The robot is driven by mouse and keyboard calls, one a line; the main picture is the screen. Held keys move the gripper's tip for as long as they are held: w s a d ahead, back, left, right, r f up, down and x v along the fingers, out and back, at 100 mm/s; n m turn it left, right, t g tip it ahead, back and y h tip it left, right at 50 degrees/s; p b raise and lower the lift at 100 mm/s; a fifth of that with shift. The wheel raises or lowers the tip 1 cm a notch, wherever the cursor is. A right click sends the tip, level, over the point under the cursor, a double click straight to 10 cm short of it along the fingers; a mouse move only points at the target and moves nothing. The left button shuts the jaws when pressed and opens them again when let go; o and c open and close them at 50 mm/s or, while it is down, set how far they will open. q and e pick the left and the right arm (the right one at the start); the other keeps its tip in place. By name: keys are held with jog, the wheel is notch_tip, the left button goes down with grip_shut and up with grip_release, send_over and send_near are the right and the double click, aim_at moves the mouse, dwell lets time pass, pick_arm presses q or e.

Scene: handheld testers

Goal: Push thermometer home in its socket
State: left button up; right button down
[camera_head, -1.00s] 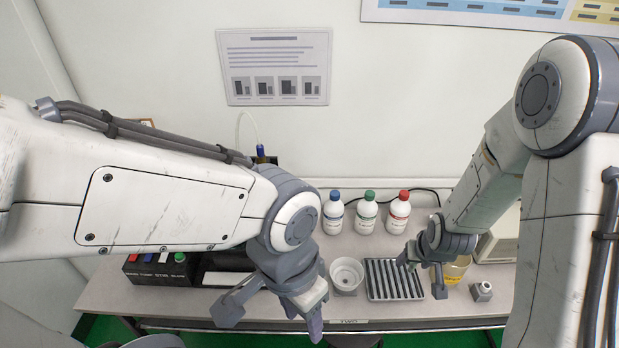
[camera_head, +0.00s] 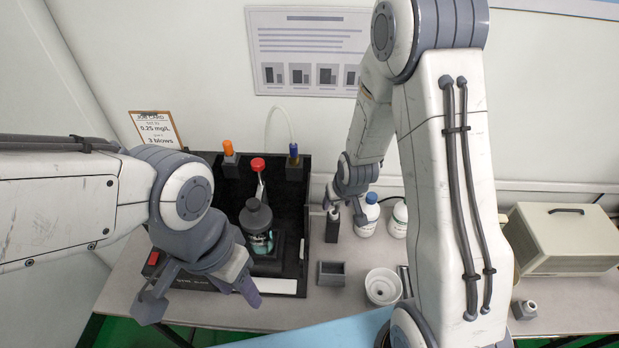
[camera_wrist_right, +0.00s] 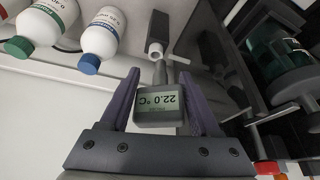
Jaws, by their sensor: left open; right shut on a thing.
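The thermometer (camera_wrist_right: 160,113), a grey block whose screen reads 22.0 °C, is between the fingers of my right gripper (camera_wrist_right: 162,100) in the right wrist view. Its thin stem points towards a dark holder (camera_wrist_right: 156,30) with a pale ring at its end. Stem and ring look close together; I cannot tell whether the stem is inside. In the head view my right gripper (camera_head: 345,203) is beside a dark upright post (camera_head: 332,228), probably that holder; the thermometer is not clearly visible there. My left gripper (camera_head: 203,300) is open and empty in front of the black case.
The black case (camera_head: 273,288) holds a dark-capped bottle (camera_head: 256,218) and a red-capped item (camera_head: 258,165). White bottles (camera_head: 367,215) stand right of the post. A small grey box (camera_head: 331,273) and white bowl (camera_head: 383,286) are in front. A beige case (camera_head: 565,240) stands far right.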

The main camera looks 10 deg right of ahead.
pick_arm(q)
notch_tip(320, 180, up, 3)
jog(key=shift+w+a+r+p, duration=0.1)
jog(key=shift+w+a+p, duration=0.05)
jog(key=shift+p, duration=0.65)
pick_arm(e)
jog(key=w, duration=0.2)
jog(key=w+d, duration=0.1)
jog(key=w, duration=0.1)
jog(key=shift+w+r, duration=0.1)
jog(key=shift+w, duration=0.05)
pick_arm(q)
jog(key=shift+f+b, duration=1.9)
jog(key=shift+f, duration=0.05)
pick_arm(e)
send_over(333, 211)
jog(key=shift+s+f, duration=0.2)
jog(key=shift+f, duration=1)
jog(key=shift+s+f, duration=0.2)
jog(key=shift+f, duration=0.95)
pick_arm(q)
jog(key=shift+f+b, duration=1.6)
pick_arm(e)
jog(key=shift+f, duration=1.8)
jog(key=shift+c, duration=0.2)
grip_release()
